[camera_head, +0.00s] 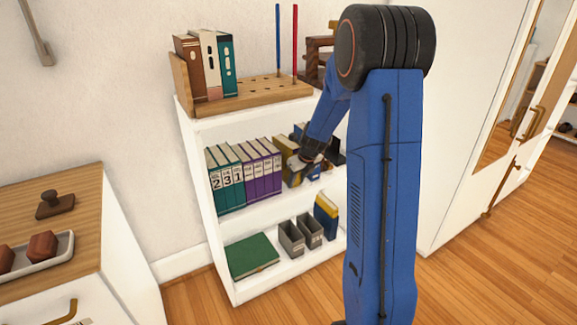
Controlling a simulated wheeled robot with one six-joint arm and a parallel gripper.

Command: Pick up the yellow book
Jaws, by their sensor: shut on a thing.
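The yellow book (289,155) stands on the middle shelf of the white bookcase, at the right end of the row, beside the purple books (258,170). My gripper (298,173) is at this book's right side and is shut on it. The fingertips are small and partly hidden by the wrist. Another book, yellow and blue (326,217), stands on the bottom shelf at the right. My blue arm covers the right part of the bookcase.
Green numbered books (225,181) stand left of the purple ones. The bottom shelf holds a flat green book (252,255) and grey bins (291,239). On top is a wooden peg board (255,93) with books and upright rods. A cabinet (75,215) stands at the left.

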